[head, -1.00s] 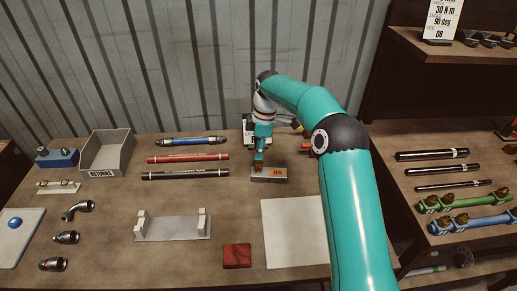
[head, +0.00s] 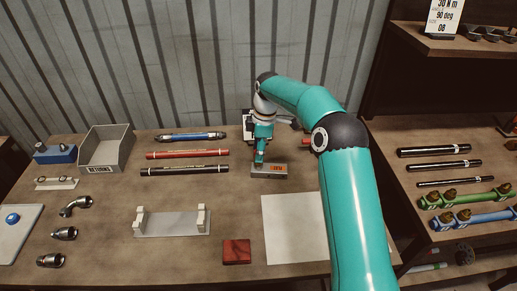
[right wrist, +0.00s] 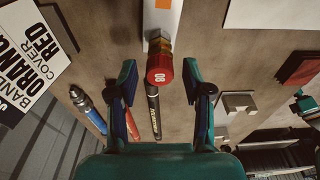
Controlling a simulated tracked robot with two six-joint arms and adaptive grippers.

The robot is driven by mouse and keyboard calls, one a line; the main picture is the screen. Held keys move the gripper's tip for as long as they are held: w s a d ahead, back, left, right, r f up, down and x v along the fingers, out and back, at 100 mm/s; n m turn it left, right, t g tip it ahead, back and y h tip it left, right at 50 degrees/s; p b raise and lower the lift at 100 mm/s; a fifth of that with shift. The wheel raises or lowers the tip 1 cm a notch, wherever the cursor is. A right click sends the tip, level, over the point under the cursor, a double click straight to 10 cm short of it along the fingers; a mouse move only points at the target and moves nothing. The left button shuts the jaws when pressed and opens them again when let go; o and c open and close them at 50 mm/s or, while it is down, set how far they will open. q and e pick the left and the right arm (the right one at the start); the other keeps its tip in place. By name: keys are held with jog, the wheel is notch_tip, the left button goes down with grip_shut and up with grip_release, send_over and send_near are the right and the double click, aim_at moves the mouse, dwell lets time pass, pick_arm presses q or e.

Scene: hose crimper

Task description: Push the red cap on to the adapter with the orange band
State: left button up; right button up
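The red cap (right wrist: 160,68), its face marked 08, sits at the end of a brass adapter (right wrist: 159,42) in the right wrist view. The adapter projects from a pale block with an orange patch (right wrist: 165,4). The same grey block (head: 256,174) lies on the bench in the head view, with an orange label. My right gripper (right wrist: 159,65) is open, with one teal finger on each side of the cap and a gap to both. How deep the cap sits cannot be told. My left gripper is out of view.
Black (head: 185,170), red (head: 187,154) and blue (head: 190,136) hoses lie to the left. A returns bin (head: 107,150), a white bracket (head: 172,224), a dark red block (head: 237,252) and a pale sheet (head: 292,230) are around. A sign (right wrist: 30,65) reads orange band, cover red.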

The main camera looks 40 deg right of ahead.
jog(key=shift+r, duration=0.2)
notch_tip(320, 180, up, 12)
jog(key=d, duration=0.1)
jog(key=shift+s+f, duration=0.2)
jog(key=shift+s, duration=0.2)
jog(key=shift+d+f, duration=0.1)
dwell(0.5)
